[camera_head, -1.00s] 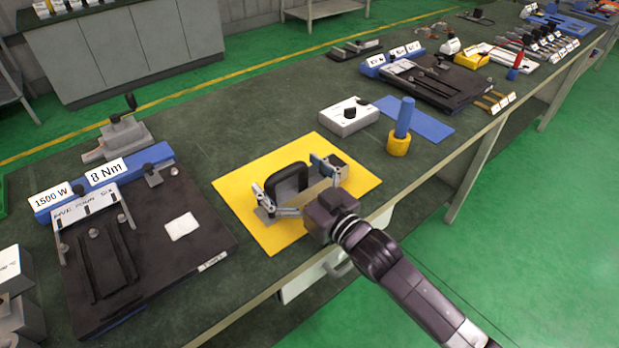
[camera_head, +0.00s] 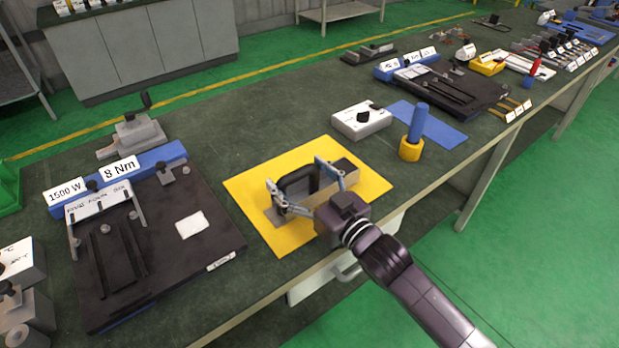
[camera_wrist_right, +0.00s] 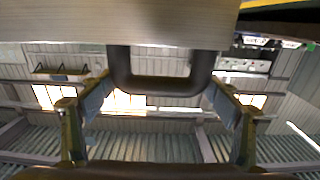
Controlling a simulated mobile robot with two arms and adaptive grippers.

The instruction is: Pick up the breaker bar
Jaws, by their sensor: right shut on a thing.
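A black loop handle (camera_head: 299,184) on a grey block (camera_head: 340,186) is over the yellow mat (camera_head: 248,190). My right gripper (camera_head: 297,176) reaches over it from the front edge of the bench. Its two fingers are shut on the handle, one on each side. In the right wrist view the dark U-shaped handle (camera_wrist_right: 160,84) hangs from the light block (camera_wrist_right: 160,20) between the fingers (camera_wrist_right: 160,100). I cannot tell from its looks whether this is the breaker bar. My left gripper is not in view.
A blue cylinder (camera_head: 418,123) stands in a yellow base (camera_head: 410,151) right of the mat. A white box (camera_head: 360,121) with a black knob is behind. A black board (camera_head: 160,260) with labelled fixtures lies left. The bench between board and mat is clear.

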